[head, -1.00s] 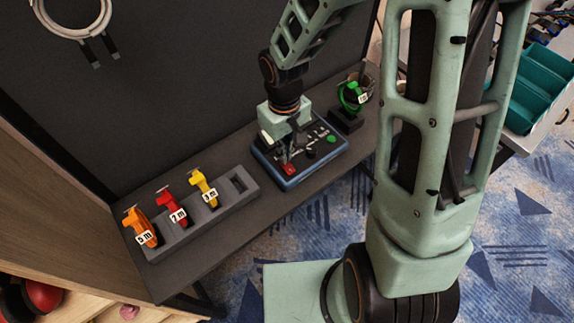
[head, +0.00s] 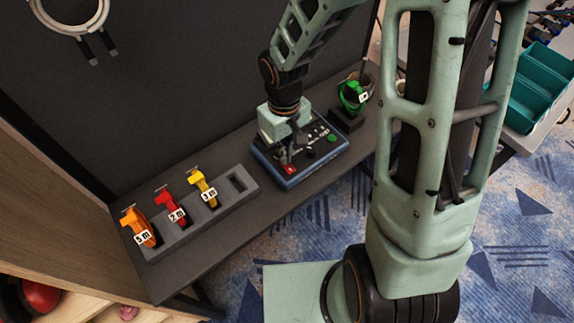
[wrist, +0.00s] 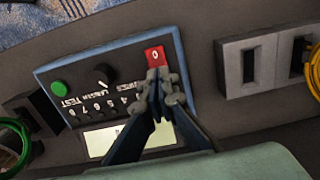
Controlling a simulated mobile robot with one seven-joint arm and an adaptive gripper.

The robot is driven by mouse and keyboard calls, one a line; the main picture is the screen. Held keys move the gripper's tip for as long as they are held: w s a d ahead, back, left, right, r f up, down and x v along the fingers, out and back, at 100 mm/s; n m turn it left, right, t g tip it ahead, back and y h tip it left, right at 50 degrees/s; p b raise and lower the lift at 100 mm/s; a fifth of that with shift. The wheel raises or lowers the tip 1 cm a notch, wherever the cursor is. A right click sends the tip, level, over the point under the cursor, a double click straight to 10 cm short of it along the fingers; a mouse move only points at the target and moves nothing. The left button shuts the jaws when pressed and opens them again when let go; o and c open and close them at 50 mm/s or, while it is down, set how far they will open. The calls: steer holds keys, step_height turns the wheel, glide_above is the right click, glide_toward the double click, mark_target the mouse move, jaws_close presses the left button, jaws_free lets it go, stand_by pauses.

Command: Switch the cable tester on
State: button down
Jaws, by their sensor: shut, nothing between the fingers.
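The cable tester (head: 318,163) is a blue-edged box with a dark top, lying on the dark shelf. In the wrist view the tester (wrist: 90,75) shows a green TEST button (wrist: 61,88), a black knob (wrist: 102,72), a row of numbers and a pale display (wrist: 105,141). Its red switch (wrist: 155,56) is marked 0 on the visible part; it also shows in the head view (head: 290,170). My gripper (wrist: 158,76) is shut and empty, pointing down with its tips at the switch's edge. I cannot tell whether they touch it. The fingers hide part of the panel.
A grey holder (head: 215,218) with orange, red and yellow cable bundles stands left of the tester. A green bundle (head: 352,97) on a black stand is close on its right. A dark panel (head: 180,90) rises behind the shelf. Teal bins (head: 540,90) are at far right.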

steer(key=shift+f+b, duration=0.55)
steer(key=shift+f, duration=0.15)
steer(key=shift+r, duration=0.15)
step_height(320, 180, up, 7)
steer(key=p, duration=0.6)
stand_by(0.3)
stand_by(0.3)
